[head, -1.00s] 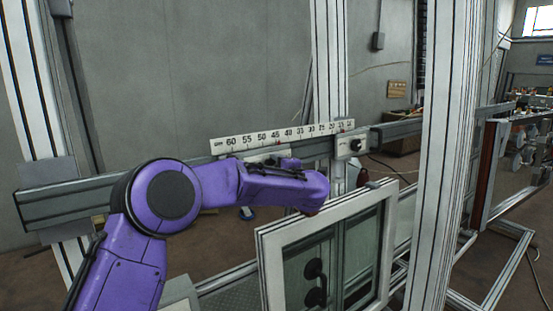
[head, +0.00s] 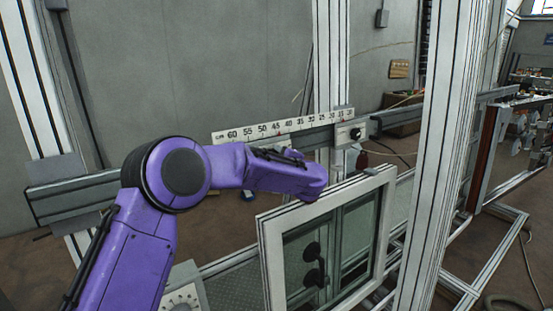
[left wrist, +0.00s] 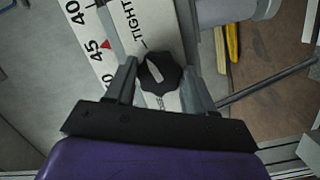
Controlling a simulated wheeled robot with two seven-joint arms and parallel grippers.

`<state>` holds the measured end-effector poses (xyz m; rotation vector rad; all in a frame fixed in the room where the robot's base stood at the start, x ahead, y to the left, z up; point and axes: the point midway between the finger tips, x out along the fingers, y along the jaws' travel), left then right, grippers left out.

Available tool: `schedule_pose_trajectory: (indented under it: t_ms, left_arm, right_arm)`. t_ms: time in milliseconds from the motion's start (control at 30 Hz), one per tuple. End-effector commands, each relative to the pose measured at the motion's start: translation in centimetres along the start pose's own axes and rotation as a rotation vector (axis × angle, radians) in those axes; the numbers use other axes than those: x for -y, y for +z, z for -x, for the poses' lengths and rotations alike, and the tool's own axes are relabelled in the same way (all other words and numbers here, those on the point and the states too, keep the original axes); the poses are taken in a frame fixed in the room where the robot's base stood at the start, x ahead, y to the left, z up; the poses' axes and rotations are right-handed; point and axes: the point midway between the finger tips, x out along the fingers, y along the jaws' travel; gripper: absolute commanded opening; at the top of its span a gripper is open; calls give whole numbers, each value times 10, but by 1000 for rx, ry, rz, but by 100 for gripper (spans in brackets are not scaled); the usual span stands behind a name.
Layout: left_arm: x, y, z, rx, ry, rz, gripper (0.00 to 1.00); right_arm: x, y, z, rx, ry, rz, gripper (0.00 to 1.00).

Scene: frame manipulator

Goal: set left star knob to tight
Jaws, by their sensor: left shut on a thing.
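The left star knob (left wrist: 160,72) is black, with a pale mark across its top, and sits on a white plate (left wrist: 160,28) in the left wrist view. The word TIGHT and a short line are printed on the plate above the knob; other lettering below it is mostly hidden. My left gripper (left wrist: 161,80) is shut on the knob, one finger on each side. In the head view my purple left arm (head: 270,172) reaches over the rail and hides the knob and the fingers. My right gripper is not in view.
A numbered scale (head: 262,130) runs along the grey rail (head: 75,197). A second black knob (head: 355,134) sits on a plate at its right end. A white-framed window (head: 268,245) stands close below my arm. An upright post (head: 441,150) stands to the right.

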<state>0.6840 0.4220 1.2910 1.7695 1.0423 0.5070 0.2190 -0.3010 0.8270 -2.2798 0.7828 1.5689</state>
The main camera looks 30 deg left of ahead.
Motion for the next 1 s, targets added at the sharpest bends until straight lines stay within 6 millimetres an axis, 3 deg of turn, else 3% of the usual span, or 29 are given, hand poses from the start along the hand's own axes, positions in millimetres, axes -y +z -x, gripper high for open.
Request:
schedule_pose_trajectory:
  t_ms: [133,167,200,233,567,1000]
  left_arm:
    - [3,1,0,1,-4,-5,23]
    - [3,1,0,1,-4,-5,60]
    - [3,1,0,1,-4,-5,73]
    - [3,1,0,1,-4,-5,79]
    - [2,2,4,1,0,-1,79]
    - [4,3,94,2,0,-2,79]
  right_arm:
    - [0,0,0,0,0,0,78]
    - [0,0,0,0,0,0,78]
    - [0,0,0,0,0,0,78]
    - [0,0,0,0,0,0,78]
    - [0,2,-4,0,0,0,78]
    - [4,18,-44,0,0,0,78]
